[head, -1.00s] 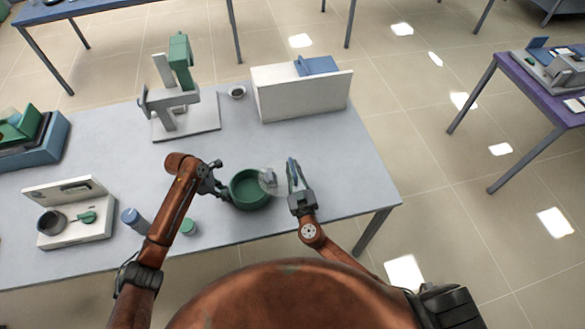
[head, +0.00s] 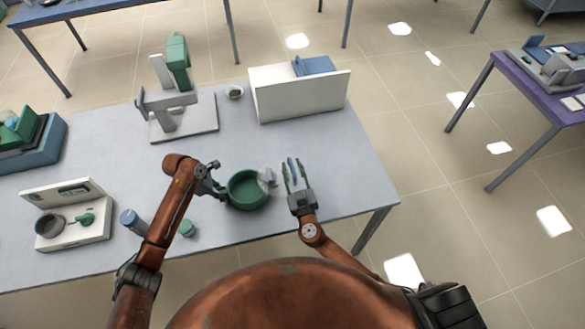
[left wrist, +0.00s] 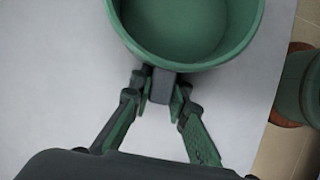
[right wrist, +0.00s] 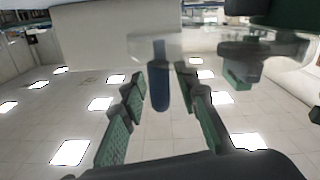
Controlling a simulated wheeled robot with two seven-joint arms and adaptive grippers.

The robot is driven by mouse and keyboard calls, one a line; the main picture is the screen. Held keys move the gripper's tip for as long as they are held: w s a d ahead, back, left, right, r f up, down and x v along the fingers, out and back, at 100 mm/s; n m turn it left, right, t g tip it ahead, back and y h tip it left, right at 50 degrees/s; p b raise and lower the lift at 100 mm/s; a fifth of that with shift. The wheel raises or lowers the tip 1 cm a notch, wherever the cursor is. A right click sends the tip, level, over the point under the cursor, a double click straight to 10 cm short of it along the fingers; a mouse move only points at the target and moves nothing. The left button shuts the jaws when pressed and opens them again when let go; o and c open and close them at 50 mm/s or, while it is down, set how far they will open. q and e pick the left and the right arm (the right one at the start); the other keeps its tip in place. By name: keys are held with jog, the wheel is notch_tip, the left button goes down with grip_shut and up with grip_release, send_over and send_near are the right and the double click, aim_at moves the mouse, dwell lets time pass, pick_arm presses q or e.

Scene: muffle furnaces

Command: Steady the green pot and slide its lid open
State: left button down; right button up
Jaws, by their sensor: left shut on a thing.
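The round green pot (head: 232,203) stands on the grey-blue table; it also shows in the left wrist view (left wrist: 244,45). My left gripper (head: 214,182) is shut on the pot's grey handle block (left wrist: 161,87) at its left side. The clear lid (head: 268,179) lies off to the pot's right edge, leaving most of the pot uncovered. My right gripper (head: 291,172) is at the lid's right. In the right wrist view its fingers stand apart, with a dark blue bar (right wrist: 160,85) between them and gaps on both sides. The lid's exact contact with the rim is unclear.
A green-topped jar (head: 187,228) and a blue-capped bottle (head: 131,219) stand left of the pot near my left arm. A white box (head: 300,97) and a grey-green instrument (head: 180,110) stand behind. The table right of my right gripper is clear.

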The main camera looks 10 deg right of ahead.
pick_arm(q)
jog(key=shift+s+d, duration=0.1)
jog(key=shift+d, duration=0.05)
pick_arm(e)
jog(key=s, duration=1.2)
dwell(0.6)
pick_arm(q)
jog(key=c, duration=1.7)
grip_release()
jog(key=shift+c, duration=0.2)
jog(key=shift+r, duration=0.1)
pick_arm(e)
jog(key=shift+r, duration=0.15)
